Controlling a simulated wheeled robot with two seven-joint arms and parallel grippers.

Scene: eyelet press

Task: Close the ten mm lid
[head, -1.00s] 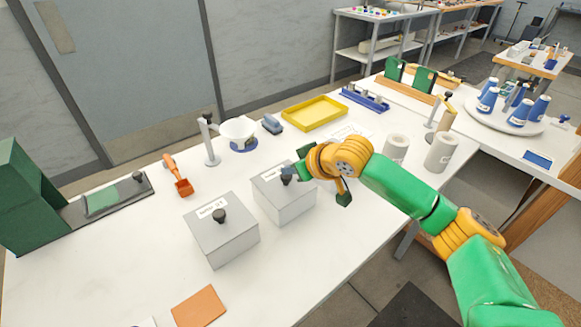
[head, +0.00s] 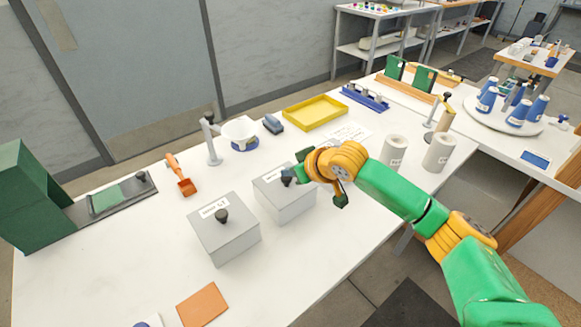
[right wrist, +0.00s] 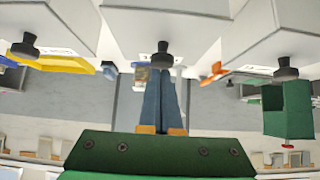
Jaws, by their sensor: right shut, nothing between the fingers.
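Two grey boxes with lids and black knobs stand on the white table in the head view, a nearer box (head: 226,240) and a farther box (head: 286,205). Both carry white labels too small to read, so I cannot tell which is the ten mm one. My right gripper (head: 291,174) is at the farther box's black knob (head: 287,181). In the right wrist view its blue fingers (right wrist: 161,75) are together, with nothing between them, their tips close to a knob (right wrist: 163,54). I cannot tell whether they touch it. My left gripper is out of view.
Two white cylinders (head: 438,152) stand to the right. An orange pad (head: 202,305) lies in front. The wrist view also shows a third knob (right wrist: 25,46).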

